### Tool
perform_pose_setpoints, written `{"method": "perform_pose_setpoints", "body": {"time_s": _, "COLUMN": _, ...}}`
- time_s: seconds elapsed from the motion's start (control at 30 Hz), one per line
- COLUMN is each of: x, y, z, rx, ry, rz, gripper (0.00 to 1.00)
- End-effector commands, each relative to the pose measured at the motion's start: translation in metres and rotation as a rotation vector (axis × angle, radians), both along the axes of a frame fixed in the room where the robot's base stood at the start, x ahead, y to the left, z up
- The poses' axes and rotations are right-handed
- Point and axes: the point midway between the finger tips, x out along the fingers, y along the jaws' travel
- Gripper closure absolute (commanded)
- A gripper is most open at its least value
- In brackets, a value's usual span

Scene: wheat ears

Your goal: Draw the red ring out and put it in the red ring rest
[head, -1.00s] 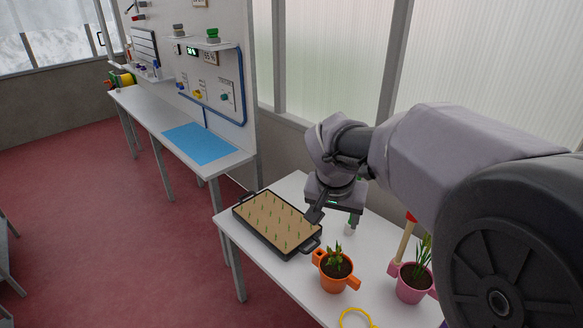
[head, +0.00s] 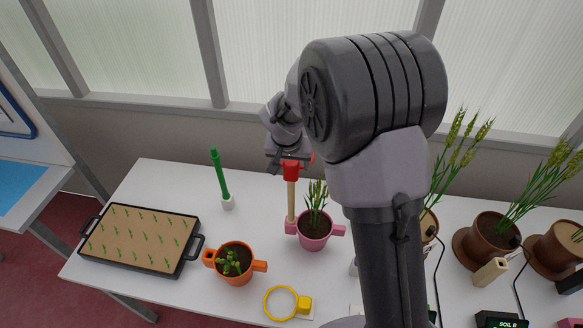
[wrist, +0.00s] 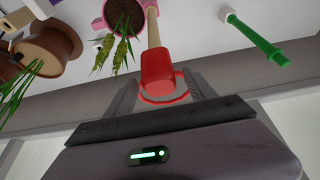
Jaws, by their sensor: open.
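A red block (head: 291,170) shows at the top of an upright wooden rod (head: 291,205) beside the pink pot. In the wrist view the red block (wrist: 157,66) has a thin red ring-like curve (wrist: 165,98) at its near end. Whether this ring passes around the rod, I cannot tell. My gripper (wrist: 161,82) is open, its fingers on either side of the red part, with no clear grip. In the head view my gripper (head: 289,156) is right above the block, partly hidden. I cannot identify a red ring rest.
A pink pot (head: 314,238) stands close to the rod. A green stick (head: 220,176) stands at left. An orange pot (head: 234,275), a seedling tray (head: 140,268) and a yellow ring (head: 268,311) lie nearer. Brown wheat pots (head: 490,257) stand right. Table (head: 175,190) is clear at back left.

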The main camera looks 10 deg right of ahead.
Motion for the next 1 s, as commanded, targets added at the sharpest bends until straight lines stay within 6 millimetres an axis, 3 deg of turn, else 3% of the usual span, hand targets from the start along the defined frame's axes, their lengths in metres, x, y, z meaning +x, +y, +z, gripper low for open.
{"method": "perform_pose_setpoints", "body": {"time_s": 0.07, "x": 0.000, "y": 0.000, "z": 0.000, "rx": 0.000, "ry": 0.000, "rz": 0.000, "gripper": 0.39}}
{"method": "perform_pose_setpoints", "body": {"time_s": 0.37, "x": 0.000, "y": 0.000, "z": 0.000, "rx": 0.000, "ry": 0.001, "rz": 0.000, "gripper": 0.98}}
{"method": "perform_pose_setpoints", "body": {"time_s": 0.63, "x": 0.000, "y": 0.000, "z": 0.007, "rx": 0.000, "ry": -0.001, "rz": 0.000, "gripper": 1.00}}
{"method": "perform_pose_setpoints", "body": {"time_s": 0.9, "x": 0.001, "y": 0.000, "z": 0.076, "rx": 0.001, "ry": -0.004, "rz": -0.001, "gripper": 1.00}}
{"method": "perform_pose_setpoints", "body": {"time_s": 1.0, "x": 0.000, "y": 0.000, "z": 0.093, "rx": 0.000, "ry": -0.002, "rz": -0.001, "gripper": 1.00}}
